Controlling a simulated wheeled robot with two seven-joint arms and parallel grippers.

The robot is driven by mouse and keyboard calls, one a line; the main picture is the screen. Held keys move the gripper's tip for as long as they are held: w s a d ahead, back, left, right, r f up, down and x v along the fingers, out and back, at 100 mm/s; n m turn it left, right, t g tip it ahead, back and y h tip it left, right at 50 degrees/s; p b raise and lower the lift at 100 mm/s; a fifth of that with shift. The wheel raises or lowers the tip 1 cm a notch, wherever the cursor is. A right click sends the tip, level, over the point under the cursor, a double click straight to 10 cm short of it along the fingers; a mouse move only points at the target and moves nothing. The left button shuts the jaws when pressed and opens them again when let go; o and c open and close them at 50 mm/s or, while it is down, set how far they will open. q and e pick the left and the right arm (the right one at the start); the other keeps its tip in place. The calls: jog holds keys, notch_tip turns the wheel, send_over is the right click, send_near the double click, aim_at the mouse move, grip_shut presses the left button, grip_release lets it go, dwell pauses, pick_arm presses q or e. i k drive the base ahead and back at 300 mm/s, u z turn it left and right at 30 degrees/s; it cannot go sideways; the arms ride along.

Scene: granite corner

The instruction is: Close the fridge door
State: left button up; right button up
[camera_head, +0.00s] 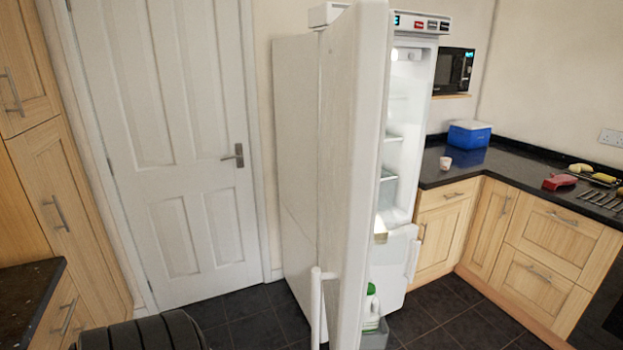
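A tall white fridge (293,150) stands in the middle of the head view, beside a white room door. Its upper door (352,150) is open and swung out toward me, seen nearly edge-on. The lit inside with shelves (405,110) shows to the right of the door. A white vertical handle (316,305) shows low on the door's left side. A bottle with a green cap (371,300) sits low in the door's inner side. Neither of my grippers is in view.
Wooden cabinets with a dark worktop (470,170) stand to the right, carrying a blue-and-white box (469,134) and a small cup (445,162). A microwave (453,72) is behind the fridge. A dark counter (25,300) is at lower left. Dark tiled floor (440,315) lies between.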

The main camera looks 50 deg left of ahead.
aim_at(356, 48)
jog(key=u, duration=1.5)
